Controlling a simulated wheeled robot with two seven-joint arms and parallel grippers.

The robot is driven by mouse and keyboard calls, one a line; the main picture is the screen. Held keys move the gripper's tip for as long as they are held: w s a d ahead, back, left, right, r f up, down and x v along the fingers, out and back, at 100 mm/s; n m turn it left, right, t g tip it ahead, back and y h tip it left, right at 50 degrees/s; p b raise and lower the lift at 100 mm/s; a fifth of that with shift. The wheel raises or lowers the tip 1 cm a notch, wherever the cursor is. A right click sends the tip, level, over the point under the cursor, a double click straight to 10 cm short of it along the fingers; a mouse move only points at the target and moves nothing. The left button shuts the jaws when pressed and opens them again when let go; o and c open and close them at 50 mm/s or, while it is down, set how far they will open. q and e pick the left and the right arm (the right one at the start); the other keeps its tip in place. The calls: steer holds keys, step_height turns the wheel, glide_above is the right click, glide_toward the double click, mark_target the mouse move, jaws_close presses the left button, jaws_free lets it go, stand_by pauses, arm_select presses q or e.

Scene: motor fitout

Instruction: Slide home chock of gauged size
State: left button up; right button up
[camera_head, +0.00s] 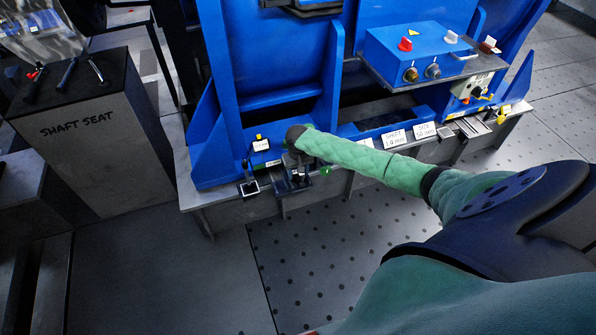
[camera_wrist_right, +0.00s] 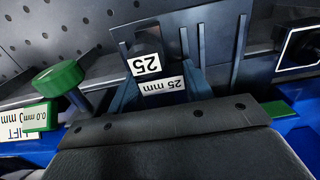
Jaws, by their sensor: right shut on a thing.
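My right gripper (camera_head: 298,174) is at the front edge of the blue machine's base, left of its middle, at the end of my green-sleeved arm. It is shut on a chock, mostly hidden by the gripper in the head view. In the right wrist view a dark blue block with an upside-down "25 mm" label (camera_wrist_right: 163,86) shows just beyond the dark gripper body. It is close to a grey slotted plate (camera_wrist_right: 210,45) with a "25" tag (camera_wrist_right: 146,64). I cannot tell whether they touch. My left gripper is not in view.
A green knob (camera_wrist_right: 58,78) and a "0.0 mm" label (camera_wrist_right: 42,116) are beside the gripper. The blue machine (camera_head: 270,60) carries a control box (camera_head: 417,55) and white SHIFT and SIZE labels (camera_head: 394,140). A "SHAFT SEAT" pedestal (camera_head: 95,125) stands left. The floor in front is clear.

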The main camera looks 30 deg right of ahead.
steer(key=shift+f, duration=0.25)
stand_by(0.8)
steer(key=o, duration=1.5)
step_height(320, 180, up, 6)
steer(key=shift+r+p, duration=0.15)
steer(key=shift+p, duration=0.25)
steer(key=shift+r, duration=0.75)
